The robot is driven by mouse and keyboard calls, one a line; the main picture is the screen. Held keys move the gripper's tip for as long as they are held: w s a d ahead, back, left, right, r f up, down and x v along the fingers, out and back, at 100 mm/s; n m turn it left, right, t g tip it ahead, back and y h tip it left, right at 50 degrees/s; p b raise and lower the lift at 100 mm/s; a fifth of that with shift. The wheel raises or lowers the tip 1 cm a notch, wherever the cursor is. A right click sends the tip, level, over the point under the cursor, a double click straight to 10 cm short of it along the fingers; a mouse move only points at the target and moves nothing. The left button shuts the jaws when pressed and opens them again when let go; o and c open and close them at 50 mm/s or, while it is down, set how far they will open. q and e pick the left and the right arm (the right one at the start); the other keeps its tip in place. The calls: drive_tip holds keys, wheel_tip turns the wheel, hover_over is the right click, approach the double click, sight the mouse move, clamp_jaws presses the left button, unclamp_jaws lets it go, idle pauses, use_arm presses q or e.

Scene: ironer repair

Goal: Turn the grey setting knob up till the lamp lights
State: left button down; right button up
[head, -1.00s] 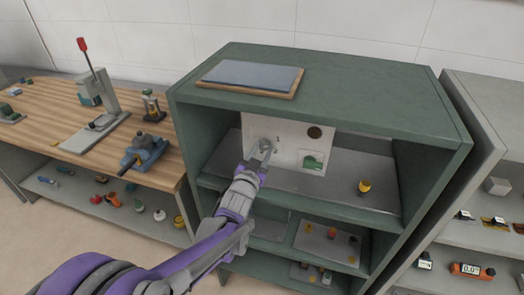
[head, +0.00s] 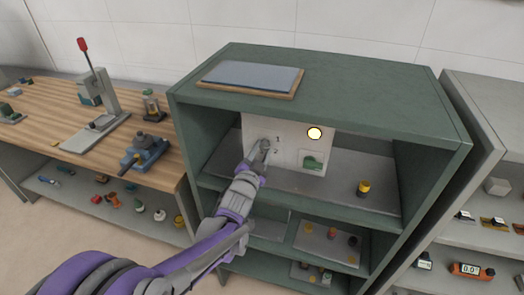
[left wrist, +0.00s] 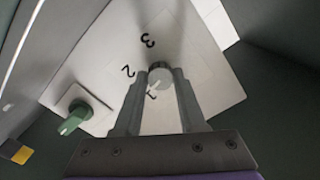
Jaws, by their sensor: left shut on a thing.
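The grey setting knob (left wrist: 160,76) sits on a white panel (head: 288,138) at the back of the green cabinet's upper bay. In the left wrist view it is between the two fingers of my left gripper (left wrist: 159,84), which is shut on it. A white mark shows on the knob's near side, and the figures 1, 2 and 3 are printed around it. In the head view my left gripper (head: 263,149) hides most of the knob. My right gripper is not in view.
A green switch (head: 312,162) is on the panel below the lamp; it also shows in the left wrist view (left wrist: 75,119). A yellow-and-black part (head: 363,187) stands on the bay floor at right. The cabinet's side walls (head: 430,185) flank the bay.

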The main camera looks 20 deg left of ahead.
use_arm(q)
drive_tip(key=shift+c, duration=2.4)
unclamp_jaws()
drive_tip(key=s, duration=1.1)
drive_tip(key=shift+a+b, duration=0.2)
drive_tip(key=shift+b, duration=0.25)
drive_tip(key=shift+w, duration=0.1)
